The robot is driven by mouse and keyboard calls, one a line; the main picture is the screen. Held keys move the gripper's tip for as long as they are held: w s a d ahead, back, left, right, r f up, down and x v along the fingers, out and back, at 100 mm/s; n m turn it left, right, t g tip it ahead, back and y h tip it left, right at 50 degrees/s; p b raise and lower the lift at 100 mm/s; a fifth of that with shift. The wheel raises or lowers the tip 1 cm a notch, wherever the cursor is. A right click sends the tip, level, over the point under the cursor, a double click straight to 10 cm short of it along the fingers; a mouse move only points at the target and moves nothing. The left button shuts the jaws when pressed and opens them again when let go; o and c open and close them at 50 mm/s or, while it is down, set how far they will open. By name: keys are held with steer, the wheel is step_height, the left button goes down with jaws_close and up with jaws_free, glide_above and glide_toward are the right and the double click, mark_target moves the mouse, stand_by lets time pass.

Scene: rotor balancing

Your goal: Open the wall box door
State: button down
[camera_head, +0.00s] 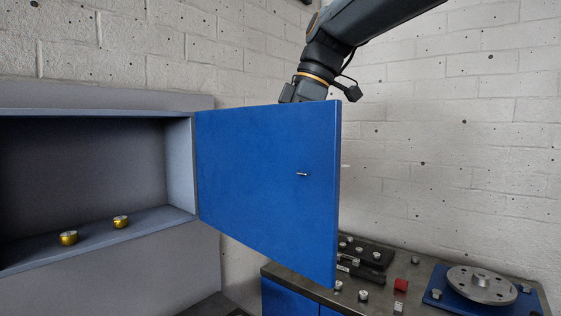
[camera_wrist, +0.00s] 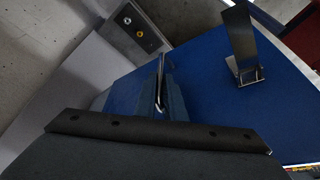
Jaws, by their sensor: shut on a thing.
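The wall box (camera_head: 181,211) is open, and its blue door (camera_head: 260,170) stands swung out to the right of the opening. A small metal pin (camera_head: 302,174) sticks out of the door face seen in the head view. My arm reaches down behind the door there, so my gripper is hidden in that view. In the wrist view my gripper (camera_wrist: 161,85) is at the blue door (camera_wrist: 215,95), its fingers closed around a thin metal handle (camera_wrist: 161,70). An upright dark metal piece (camera_wrist: 241,45) stands on the door to the right.
Two brass pieces (camera_head: 68,238) (camera_head: 121,222) sit on the box floor. At lower right, a bench (camera_head: 420,305) carries a metal rotor disc (camera_head: 481,284) on a blue plate, a red block (camera_head: 401,285) and several small parts. The door's lower corner hangs near the bench's left side in the picture.

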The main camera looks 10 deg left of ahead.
steer(key=shift+w+a+r, duration=0.1)
steer(key=shift+a+r, duration=0.1)
steer(key=c, duration=2.3)
jaws_free()
steer(key=o, duration=0.5)
steer(key=shift+a+f, duration=0.1)
steer(key=shift+a, duration=0.1)
steer(key=shift+c, duration=0.2)
steer(key=shift+d, duration=0.15)
steer(key=b+v, duration=0.1)
steer(key=v, duration=0.6)
steer(key=shift+d+r, duration=0.2)
steer(key=shift+r, duration=0.1)
steer(key=shift+w, duration=0.1)
